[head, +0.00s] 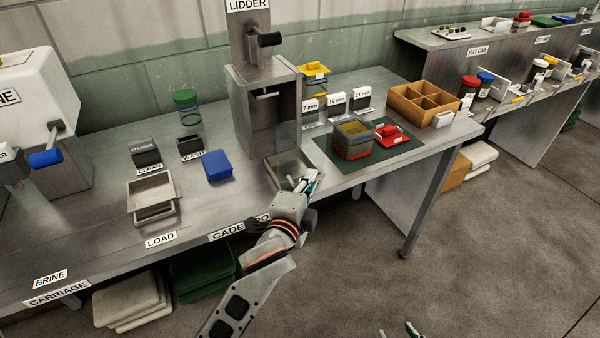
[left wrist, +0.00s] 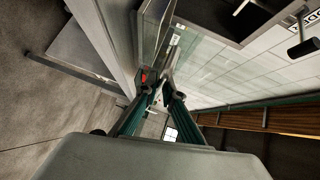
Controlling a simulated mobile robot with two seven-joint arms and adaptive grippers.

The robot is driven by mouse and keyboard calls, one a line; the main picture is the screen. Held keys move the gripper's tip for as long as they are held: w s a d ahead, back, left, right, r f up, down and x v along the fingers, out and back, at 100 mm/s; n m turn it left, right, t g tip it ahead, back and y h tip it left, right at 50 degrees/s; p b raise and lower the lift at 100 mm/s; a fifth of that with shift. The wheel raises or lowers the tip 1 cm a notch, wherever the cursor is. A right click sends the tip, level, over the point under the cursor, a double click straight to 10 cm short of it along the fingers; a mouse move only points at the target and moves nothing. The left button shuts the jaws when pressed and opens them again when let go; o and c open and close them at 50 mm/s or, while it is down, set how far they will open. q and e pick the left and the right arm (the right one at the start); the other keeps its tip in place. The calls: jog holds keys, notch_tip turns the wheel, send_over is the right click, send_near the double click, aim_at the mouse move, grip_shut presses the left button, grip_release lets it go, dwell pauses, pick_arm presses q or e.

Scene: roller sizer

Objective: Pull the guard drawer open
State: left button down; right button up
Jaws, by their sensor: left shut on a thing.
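The guard drawer (head: 284,164) is a shallow grey metal tray at the foot of the lidder machine (head: 262,88). It sticks out past the machine's front toward the table edge. My left gripper (head: 308,183) is at the drawer's front right and is shut on its handle, which the gripper mostly hides in the head view. In the left wrist view the two fingers (left wrist: 159,90) come close together at their tips, with a pale metal part just beyond. My right gripper (head: 401,331) shows only its tips at the bottom edge, spread apart over the floor.
A green mat (head: 404,155) with a stacked box (head: 353,139) and a red item (head: 390,133) lies right of the drawer. A blue block (head: 217,166) and a metal tray (head: 151,194) stand to the left. The floor in front of the table's right part is clear.

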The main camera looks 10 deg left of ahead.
pick_arm(q)
jog(key=shift+s+d, duration=0.4)
jog(key=shift+s, duration=0.2)
jog(key=c, duration=2.2)
grip_release()
jog(key=shift+o, duration=0.2)
jog(key=shift+s, duration=0.1)
jog(key=v, duration=1.2)
